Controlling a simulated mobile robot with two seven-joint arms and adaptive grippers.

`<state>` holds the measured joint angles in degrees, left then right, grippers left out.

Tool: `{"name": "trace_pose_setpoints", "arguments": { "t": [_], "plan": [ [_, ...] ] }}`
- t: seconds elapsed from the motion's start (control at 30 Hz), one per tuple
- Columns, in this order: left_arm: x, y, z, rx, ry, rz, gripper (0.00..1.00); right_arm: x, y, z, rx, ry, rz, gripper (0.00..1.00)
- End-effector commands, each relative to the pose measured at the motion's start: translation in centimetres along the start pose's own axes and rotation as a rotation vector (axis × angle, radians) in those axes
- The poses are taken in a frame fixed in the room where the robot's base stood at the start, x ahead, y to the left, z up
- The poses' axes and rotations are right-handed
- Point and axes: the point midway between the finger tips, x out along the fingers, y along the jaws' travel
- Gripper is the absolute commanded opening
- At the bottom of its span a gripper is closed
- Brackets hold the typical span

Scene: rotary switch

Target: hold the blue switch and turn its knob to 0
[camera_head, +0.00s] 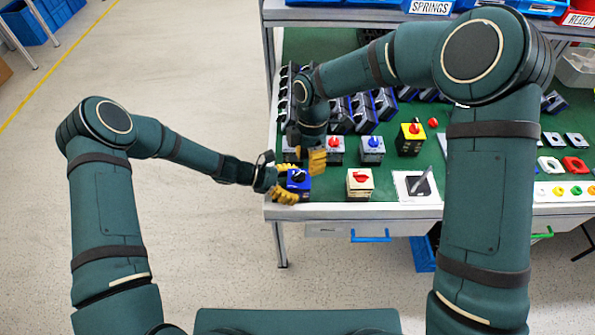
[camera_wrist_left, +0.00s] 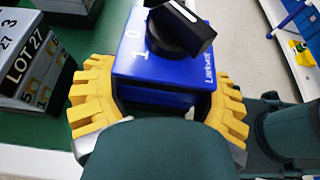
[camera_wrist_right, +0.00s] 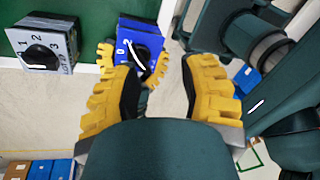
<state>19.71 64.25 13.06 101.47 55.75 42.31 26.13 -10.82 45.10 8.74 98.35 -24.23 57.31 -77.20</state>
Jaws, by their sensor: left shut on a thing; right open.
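The blue switch (camera_head: 298,184) is at the front left edge of the bench. It has a black knob with a white line. The left wrist view shows the blue switch (camera_wrist_left: 160,72) with the marks 0 and 1 on its top; which mark the knob (camera_wrist_left: 182,28) points at is unclear. My left gripper (camera_head: 286,184) is shut on the switch body, one yellow finger on each side. My right gripper (camera_head: 311,160) is open and empty, close above and behind the switch. In the right wrist view the switch (camera_wrist_right: 140,45) lies beyond the fingertips, toward the left finger.
Grey switches with red (camera_head: 336,143) and blue (camera_head: 372,142) knobs, a yellow switch (camera_head: 410,140) and a beige switch (camera_head: 359,179) stand nearby. Rows of black parts (camera_head: 362,112) are behind. A grey switch (camera_wrist_right: 45,50) stands beside the blue one. The floor left of the bench is free.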

Motion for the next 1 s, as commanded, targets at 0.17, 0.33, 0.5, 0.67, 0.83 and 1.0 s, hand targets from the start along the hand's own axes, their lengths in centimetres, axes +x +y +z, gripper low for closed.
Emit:
{"name": "trace_pose_setpoints", "arguments": {
  "t": [0.17, 0.33, 0.5, 0.67, 0.83, 1.0],
  "plan": [
    [0.0, 0.0, 0.0, 0.0, 0.0, 0.0, 0.32, -0.4, -0.1, 0.3, 0.407, 0.027, -0.03, 0.41],
    [0.0, 0.0, 0.0, 0.0, 0.0, 0.0, 0.32, -0.9, -0.1, 0.6, 0.795, 0.05, -0.061, 0.41],
    [0.0, 0.0, 0.0, 0.0, 0.0, 0.0, 0.32, -1.6, 0.1, 0.7, 1.18, 0.071, -0.097, 0.41],
    [0.0, 0.0, 0.0, 0.0, 0.0, 0.0, 0.32, -2.4, 0.3, 0.9, 1.541, 0.09, -0.136, 0.41],
    [0.0, 0.0, 0.0, 0.0, 0.0, 0.0, 0.32, -3.3, 0.7, 1.0, 1.921, 0.109, -0.187, 0.41],
    [0.0, 0.0, 0.0, 0.0, 0.0, 0.0, 0.32, -4.5, 1.2, 1.1, 2.283, 0.127, -0.251, 0.41]
  ]
}}
